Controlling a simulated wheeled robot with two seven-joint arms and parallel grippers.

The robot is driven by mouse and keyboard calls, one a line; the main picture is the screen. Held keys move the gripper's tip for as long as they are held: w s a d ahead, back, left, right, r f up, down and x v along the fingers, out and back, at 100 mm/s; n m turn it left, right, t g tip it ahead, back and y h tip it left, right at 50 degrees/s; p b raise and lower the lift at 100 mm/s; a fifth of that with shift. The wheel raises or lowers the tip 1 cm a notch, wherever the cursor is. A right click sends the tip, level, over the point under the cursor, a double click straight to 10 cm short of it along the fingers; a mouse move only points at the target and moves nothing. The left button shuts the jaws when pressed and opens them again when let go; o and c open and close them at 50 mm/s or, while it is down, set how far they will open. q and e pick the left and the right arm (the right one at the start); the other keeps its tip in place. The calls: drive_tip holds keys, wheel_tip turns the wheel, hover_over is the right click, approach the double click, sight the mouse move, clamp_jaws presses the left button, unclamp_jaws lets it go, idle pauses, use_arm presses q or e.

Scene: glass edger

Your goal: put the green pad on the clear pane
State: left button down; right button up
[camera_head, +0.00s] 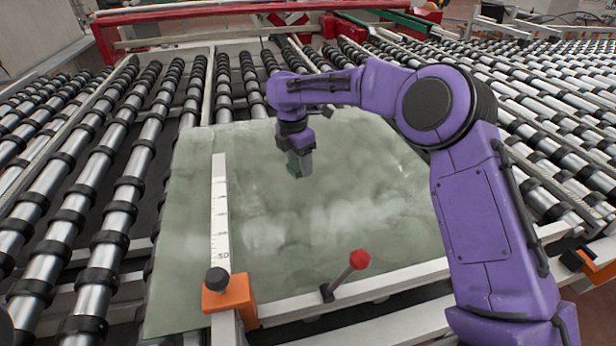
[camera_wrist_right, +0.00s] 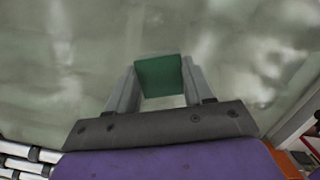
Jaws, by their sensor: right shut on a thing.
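The clear pane (camera_head: 330,225) is a large, greenish, glossy sheet lying across the rollers in the head view. It fills most of the right wrist view (camera_wrist_right: 60,80). My right gripper (camera_head: 302,172) is over the far middle part of the pane, pointing down. It is shut on the green pad (camera_wrist_right: 160,77), a small dark green block between the two grey fingers in the right wrist view. The pad also shows at the fingertips in the head view (camera_head: 293,168). I cannot tell whether the pad touches the pane. My left gripper is not in view.
A white ruler (camera_head: 220,215) with an orange clamp (camera_head: 229,295) lies along the pane's left side. A lever with a red knob (camera_head: 360,259) stands at the near edge. Roller rows (camera_head: 135,160) surround the pane. Red and green beams (camera_head: 200,15) cross the back.

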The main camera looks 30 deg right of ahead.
sight(307, 188)
drive_tip(key=f, duration=0.1)
drive_tip(key=d+f+p, duration=0.1)
drive_tip(key=f, duration=0.1)
drive_tip(key=d+f, duration=0.1)
drive_tip(key=f, duration=0.1)
drive_tip(key=shift+s+f+p, duration=0.25)
drive_tip(key=shift+s+p, duration=0.05)
drive_tip(key=shift+p, duration=0.1)
drive_tip(key=shift+f, duration=0.2)
drive_tip(key=shift+f, duration=0.1)
drive_tip(key=o, duration=1)
drive_tip(key=shift+w+r, duration=0.1)
drive_tip(key=shift+r, duration=0.25)
drive_tip(key=r, duration=0.3)
drive_tip(key=a+r+b, duration=0.1)
drive_tip(key=r, duration=0.3)
drive_tip(key=r+b, duration=0.1)
drive_tip(key=r, duration=0.3)
drive_tip(key=shift+a+r, duration=0.25)
drive_tip(key=shift+s+f, duration=0.1)
drive_tip(key=shift+s, duration=0.1)
